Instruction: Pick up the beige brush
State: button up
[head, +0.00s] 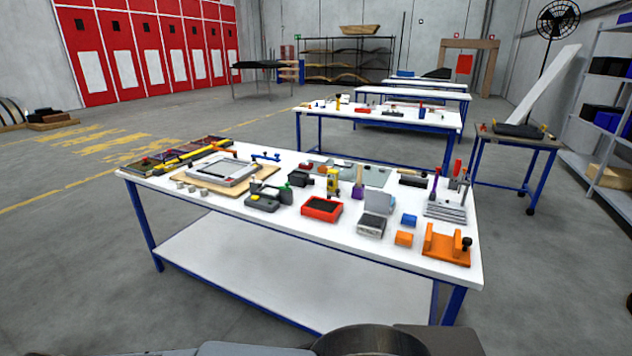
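A white-topped workbench (270,235) with blue legs stands in front of me and carries many small tools. A small upright thing with a beige upper part (360,175) and a purple lower part stands near the middle of the top. It may be the beige brush, but it is too small to tell. A yellow and black tool (333,182) stands just left of it, and a grey box (379,202) stands to its front right. Part of my own body shows at the bottom edge. My gripper is not in view.
A red tray (321,209), an orange holder (446,245) and a grey frame on a wooden board (262,184) also occupy the bench. More benches (385,116) stand behind. A cart (512,147) stands at the right. Open floor (75,270) lies left.

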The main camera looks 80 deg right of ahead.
aim_at(358, 184)
jog(key=i, duration=0.8)
jog(key=z, duration=3.65)
jog(key=i, duration=0.4)
